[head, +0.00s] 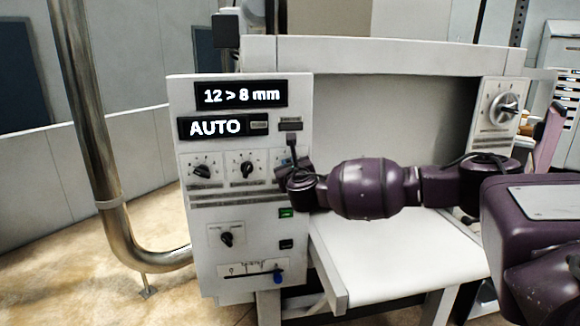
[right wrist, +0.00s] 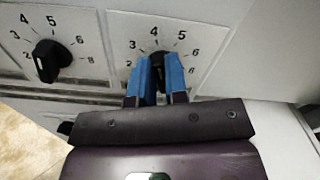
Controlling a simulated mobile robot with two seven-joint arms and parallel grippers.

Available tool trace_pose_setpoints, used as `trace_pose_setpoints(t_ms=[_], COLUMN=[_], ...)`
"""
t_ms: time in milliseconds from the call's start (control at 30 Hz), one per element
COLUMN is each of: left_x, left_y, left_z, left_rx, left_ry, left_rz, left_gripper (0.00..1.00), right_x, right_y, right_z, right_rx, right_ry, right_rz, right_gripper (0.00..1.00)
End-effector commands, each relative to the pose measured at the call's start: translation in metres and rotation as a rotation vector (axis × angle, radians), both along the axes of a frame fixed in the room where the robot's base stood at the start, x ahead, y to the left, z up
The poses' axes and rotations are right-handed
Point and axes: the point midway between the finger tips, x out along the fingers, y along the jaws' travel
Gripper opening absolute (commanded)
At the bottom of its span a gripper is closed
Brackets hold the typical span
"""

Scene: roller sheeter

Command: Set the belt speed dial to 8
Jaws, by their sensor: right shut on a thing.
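My right gripper (right wrist: 160,78) has its blue fingers shut on the black knob (right wrist: 157,66) of a numbered dial on the control panel. The knob's top points roughly toward the 4; the fingers partly hide it. In the head view the right gripper (head: 286,164) is at the rightmost dial of the upper row and covers most of it. Two other dials, the left dial (head: 203,171) and the middle dial (head: 246,169), are uncovered. The middle dial also shows in the right wrist view (right wrist: 50,62). The dial labels are too small to read. My left gripper is out of view.
The white control panel (head: 188,230) has displays reading "12 > 8 mm" and "AUTO". Lower down are a small knob (head: 227,239), a green button (head: 287,213) and a slider with a blue handle (head: 278,277). A larger dial (head: 503,110) is at right. A metal pipe (head: 92,140) stands left.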

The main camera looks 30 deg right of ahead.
Motion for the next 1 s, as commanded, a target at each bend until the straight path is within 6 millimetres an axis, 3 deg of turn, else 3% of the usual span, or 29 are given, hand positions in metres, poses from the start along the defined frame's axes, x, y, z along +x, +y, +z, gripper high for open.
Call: trace_pose_setpoints(t_ms=[267,1000], left_x=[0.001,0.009], left_y=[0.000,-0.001], left_z=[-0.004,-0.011], left_rx=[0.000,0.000], left_ry=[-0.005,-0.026], left_rz=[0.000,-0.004], left_gripper=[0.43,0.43], right_x=[-0.001,-0.005], right_y=[-0.002,-0.011], right_z=[-0.001,-0.004], right_rx=[0.136,0.775], right_ry=[-0.055,-0.320], right_rz=[-0.002,-0.002], right_gripper=[0.00,0.00])
